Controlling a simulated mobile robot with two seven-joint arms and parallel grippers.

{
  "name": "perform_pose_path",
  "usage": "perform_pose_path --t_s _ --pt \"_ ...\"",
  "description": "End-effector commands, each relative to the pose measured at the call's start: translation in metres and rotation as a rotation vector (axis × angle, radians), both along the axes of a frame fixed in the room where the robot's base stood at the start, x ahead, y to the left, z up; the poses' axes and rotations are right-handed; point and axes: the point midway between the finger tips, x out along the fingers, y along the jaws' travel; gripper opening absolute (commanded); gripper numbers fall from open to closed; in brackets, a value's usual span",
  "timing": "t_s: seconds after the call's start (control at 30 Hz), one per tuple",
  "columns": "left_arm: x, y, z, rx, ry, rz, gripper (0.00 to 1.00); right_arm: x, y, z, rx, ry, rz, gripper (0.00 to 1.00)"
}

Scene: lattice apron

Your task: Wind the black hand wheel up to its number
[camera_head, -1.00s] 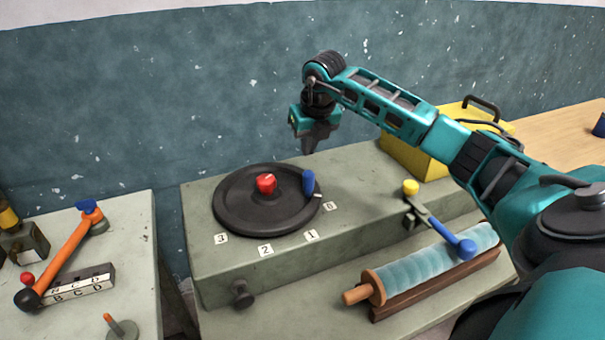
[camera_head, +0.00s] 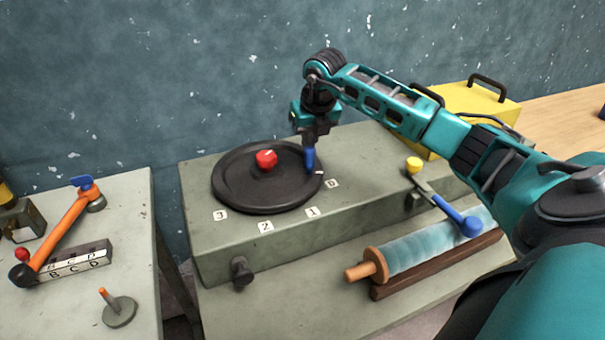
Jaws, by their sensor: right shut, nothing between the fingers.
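The black hand wheel (camera_head: 240,192) lies flat on a grey-green housing (camera_head: 215,250). It has a red knob (camera_head: 266,159) at its middle and an upright blue handle (camera_head: 310,160) near its right rim. Number tags 3, 2, 1 and one that looks like 0 run along its front edge. A small white mark on the rim sits near the rightmost tag (camera_head: 332,184). My right gripper (camera_head: 312,146) points down at the top of the blue handle. It is shut with nothing between its fingers; whether it touches the handle I cannot tell. My left gripper is out of view.
Right of the wheel are a lever with yellow (camera_head: 414,163) and blue ends and a pale blue roller (camera_head: 425,248). A yellow box (camera_head: 470,105) stands behind my right arm. On the left bench are an orange lever (camera_head: 62,232) and a lettered block (camera_head: 78,262).

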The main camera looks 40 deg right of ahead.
Motion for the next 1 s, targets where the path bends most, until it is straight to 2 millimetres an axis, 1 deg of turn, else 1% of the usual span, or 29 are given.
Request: perform_pose_path --t_s 0.03,0.33,1.0 --pt "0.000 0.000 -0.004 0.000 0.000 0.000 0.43 0.000 0.000 -0.005 0.000 0.000 0.000 0.00" --pt "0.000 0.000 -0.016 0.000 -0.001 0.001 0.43 0.000 0.000 -0.020 0.000 0.001 0.000 0.00" --pt "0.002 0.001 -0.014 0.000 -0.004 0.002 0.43 -0.030 0.018 -0.017 0.000 0.002 0.002 0.00"
